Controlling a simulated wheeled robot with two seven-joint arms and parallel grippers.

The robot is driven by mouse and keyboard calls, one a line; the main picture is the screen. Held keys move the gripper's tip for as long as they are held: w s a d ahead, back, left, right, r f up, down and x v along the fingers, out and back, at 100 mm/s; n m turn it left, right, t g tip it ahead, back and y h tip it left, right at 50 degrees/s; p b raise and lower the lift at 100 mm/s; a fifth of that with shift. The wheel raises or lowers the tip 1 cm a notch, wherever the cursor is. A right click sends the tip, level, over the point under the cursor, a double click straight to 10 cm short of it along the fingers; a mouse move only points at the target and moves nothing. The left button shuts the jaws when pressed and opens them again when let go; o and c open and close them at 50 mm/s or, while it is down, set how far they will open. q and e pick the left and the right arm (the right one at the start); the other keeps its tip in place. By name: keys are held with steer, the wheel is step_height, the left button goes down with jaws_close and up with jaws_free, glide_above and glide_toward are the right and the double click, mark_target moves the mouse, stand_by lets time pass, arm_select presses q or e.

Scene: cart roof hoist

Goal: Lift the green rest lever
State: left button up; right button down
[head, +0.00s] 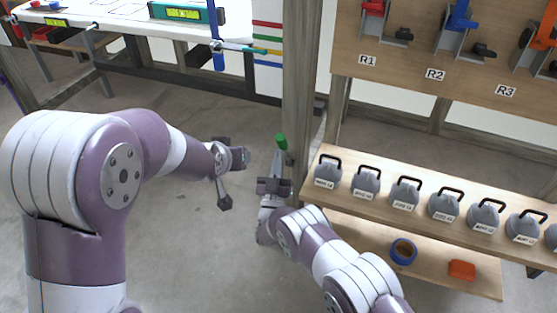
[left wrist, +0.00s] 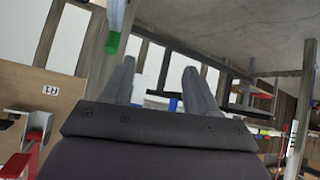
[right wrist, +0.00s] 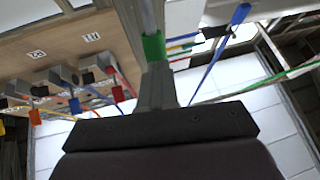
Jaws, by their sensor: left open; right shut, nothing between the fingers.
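The green rest lever's grip (head: 281,141) shows beside the wooden post in the head view. It also shows at the upper left of the left wrist view (left wrist: 112,42) and just past the fingertips in the right wrist view (right wrist: 153,46). My right gripper (head: 277,157) points up at the grip, its fingers shut and empty (right wrist: 154,68). The tips look right at the grip's near end; I cannot tell whether they touch. My left gripper (head: 236,177) is open and empty, to the left of the right gripper and apart from the lever.
A wooden post (head: 301,70) stands close behind the lever. A shelf (head: 420,214) with several grey weights is to the right. A board (head: 400,75) with labelled R1, R2 and R3 fittings is above it. A white-topped bench (head: 130,22) is at upper left. Floor around the left gripper is clear.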

mark_target(282, 147)
steer(key=shift+w+d+r+m+g+p, duration=0.25)
steer(key=shift+w+r+g+p, duration=0.25)
steer(key=shift+w+r+p, duration=0.15)
steer(key=shift+w+d+r+m+g+p, duration=0.15)
steer(key=shift+w+d+r+g+p, duration=0.05)
steer(key=shift+w+r+g+p, duration=0.4)
steer(key=w+g, duration=0.1)
steer(key=w+d+r+g, duration=0.1)
steer(key=w, duration=0.1)
steer(key=shift+r+m, duration=0.2)
steer(key=shift+m, duration=0.1)
arm_select(q)
steer(key=s+a+f+g, duration=0.1)
steer(key=s+g, duration=0.1)
steer(key=s, duration=0.5)
steer(key=s+a+f+g+b, duration=0.1)
steer(key=s+f+g, duration=0.1)
steer(key=s, duration=0.6)
steer(key=s+a+f+g+y, duration=0.1)
steer(key=s+a+f+g, duration=0.1)
steer(key=s+g, duration=0.2)
steer(key=s, duration=0.3)
steer(key=shift+s, duration=0.2)
arm_select(e)
steer(key=shift+w+d+r, duration=0.2)
steer(key=shift+w, duration=0.35)
steer(key=shift+w+d+r, duration=0.15)
steer(key=shift+w+r, duration=0.05)
steer(key=shift+w, duration=0.3)
steer(key=shift+r, duration=0.15)
